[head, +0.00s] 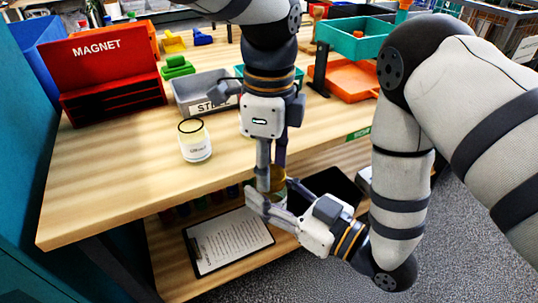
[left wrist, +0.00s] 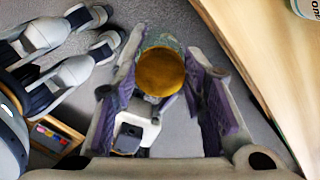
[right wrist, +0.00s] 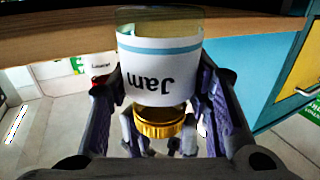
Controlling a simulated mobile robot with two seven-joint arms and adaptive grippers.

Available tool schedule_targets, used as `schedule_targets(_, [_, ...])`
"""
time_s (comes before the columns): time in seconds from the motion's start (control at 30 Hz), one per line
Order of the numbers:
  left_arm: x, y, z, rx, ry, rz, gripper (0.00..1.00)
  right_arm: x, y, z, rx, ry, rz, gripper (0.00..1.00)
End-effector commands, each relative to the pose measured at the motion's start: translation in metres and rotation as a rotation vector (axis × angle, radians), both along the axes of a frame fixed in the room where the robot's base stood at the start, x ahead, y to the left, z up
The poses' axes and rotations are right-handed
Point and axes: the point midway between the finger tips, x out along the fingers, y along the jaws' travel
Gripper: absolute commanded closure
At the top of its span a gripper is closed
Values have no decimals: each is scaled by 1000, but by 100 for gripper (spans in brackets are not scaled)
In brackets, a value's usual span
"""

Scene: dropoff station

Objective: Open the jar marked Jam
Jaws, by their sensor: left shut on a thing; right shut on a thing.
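The jar marked Jam (right wrist: 160,70) shows in the right wrist view, with a white label, a blue stripe and a gold lid (right wrist: 160,122) against its neck. I cannot tell whether the lid is loosened. My right gripper (head: 268,200) reaches in from the right and is shut on the jar's body. My left gripper (head: 270,172) points down from above and is shut on the lid, whose gold top (left wrist: 161,71) lies between its fingers in the left wrist view. The jar is held in the air at the table's front edge, mostly hidden by fingers in the head view.
A clipboard (head: 228,240) lies on the lower shelf. The table's front left is clear.

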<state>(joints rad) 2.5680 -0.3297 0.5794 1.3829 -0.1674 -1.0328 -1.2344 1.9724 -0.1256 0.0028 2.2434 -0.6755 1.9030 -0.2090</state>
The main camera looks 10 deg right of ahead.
Motion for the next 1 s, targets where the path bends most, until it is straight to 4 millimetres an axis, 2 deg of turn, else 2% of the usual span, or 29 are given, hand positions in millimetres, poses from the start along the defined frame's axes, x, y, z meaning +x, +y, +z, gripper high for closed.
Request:
schedule_targets(0.1, [0,-1,1,-3,-13,511,94,-2,4,1,5,-2,13,100])
schedule_targets(0.2, [-2,-1,2,0,-13,947,94,-2,4,1,6,-2,13,100])
schedule_targets(0.6, [-6,-5,3,11,-19,2469,94,-3,3,1,4,-1,12,100])
schedule_targets(0.7, [-6,-6,3,16,-20,2774,95,-2,3,1,4,-1,11,100])
schedule_targets(0.8, [-6,-6,3,21,-21,2987,95,-2,3,1,3,0,9,100])
schedule_targets(0.9, [-7,-7,3,25,-20,3102,95,-2,2,1,2,-1,8,100])
schedule_targets(1.0, [-7,-6,3,28,-20,3102,95,-2,2,1,2,-1,7,100])
